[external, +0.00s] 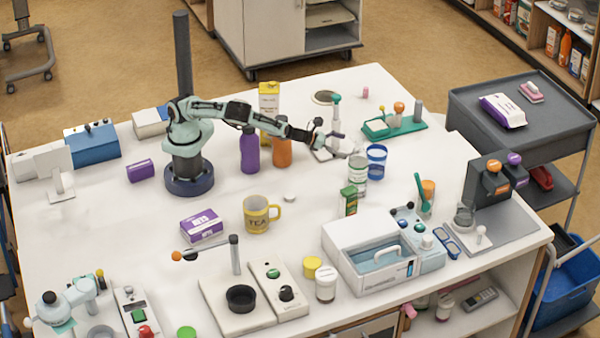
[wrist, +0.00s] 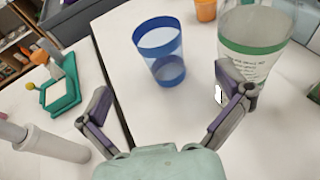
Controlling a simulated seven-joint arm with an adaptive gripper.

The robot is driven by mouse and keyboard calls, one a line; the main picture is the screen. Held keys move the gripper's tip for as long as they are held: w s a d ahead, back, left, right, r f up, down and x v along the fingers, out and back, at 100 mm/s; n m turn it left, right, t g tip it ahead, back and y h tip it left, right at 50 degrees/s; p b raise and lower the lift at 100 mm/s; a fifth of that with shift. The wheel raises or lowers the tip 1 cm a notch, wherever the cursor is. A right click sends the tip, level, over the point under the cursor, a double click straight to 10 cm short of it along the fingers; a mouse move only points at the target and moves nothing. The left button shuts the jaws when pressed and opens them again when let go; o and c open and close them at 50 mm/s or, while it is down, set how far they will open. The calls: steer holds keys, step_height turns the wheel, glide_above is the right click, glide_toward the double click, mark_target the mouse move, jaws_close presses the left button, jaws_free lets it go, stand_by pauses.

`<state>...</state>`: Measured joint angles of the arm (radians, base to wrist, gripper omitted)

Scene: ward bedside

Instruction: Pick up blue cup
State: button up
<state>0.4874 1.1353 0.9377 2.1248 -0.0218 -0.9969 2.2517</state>
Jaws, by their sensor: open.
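The blue cup (external: 376,161) is clear with blue bands and stands upright on the white table, right of my gripper in the external view. In the wrist view the blue cup (wrist: 162,55) is ahead of my gripper (wrist: 168,108), between the lines of its two fingers but beyond their tips. My gripper (external: 345,148) is open with nothing between its fingers. No contact with the cup shows.
A clear beaker-like container with a green band (wrist: 252,45) stands close right of the cup, behind my right finger; it also shows in the external view (external: 357,170). A green rack (external: 394,126) stands behind. A white post (wrist: 45,143) is at lower left.

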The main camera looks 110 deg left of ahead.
mark_target(377, 153)
steer(key=x, duration=1.1)
steer(key=shift+s+a+r, duration=0.1)
steer(key=shift+a, duration=0.1)
steer(key=c, duration=1.2)
